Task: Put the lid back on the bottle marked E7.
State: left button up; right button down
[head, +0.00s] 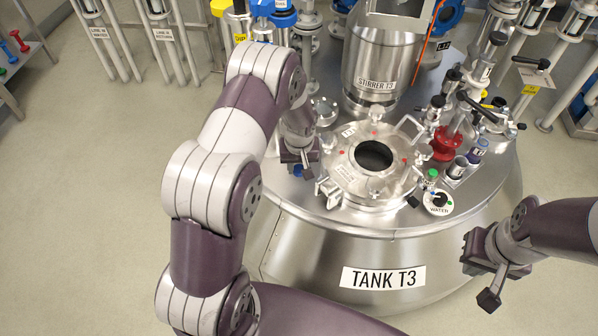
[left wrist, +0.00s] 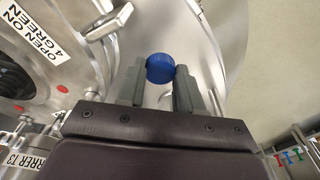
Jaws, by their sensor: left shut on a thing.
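A blue lid (left wrist: 160,68) sits between the fingertips of my left gripper (left wrist: 158,85) in the left wrist view. In the head view my left gripper (head: 300,168) is shut on it, left of the tank's round opening, and a bit of blue shows at its tips. A small bottle (head: 478,149) with a purple-blue label stands in a holder at the right of the tank top; its marking is too small to read surely. My right gripper (head: 482,278) is open and empty, off the tank's right front side.
A metal cup (head: 457,168), a green-capped item (head: 431,177), a water dial (head: 438,202) and a red valve (head: 445,145) crowd the right side. The left floor is clear.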

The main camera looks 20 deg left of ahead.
pick_arm(q)
jog(key=shift+r, duration=1.4)
jog(key=s+d+r+m, duration=0.2)
jog(key=d+r+m, duration=0.2)
jog(key=r, duration=0.5)
jog(key=shift+d+r+m+h, duration=0.25)
jog(key=shift+d+m+h, duration=0.05)
jog(key=shift+m, duration=0.3)
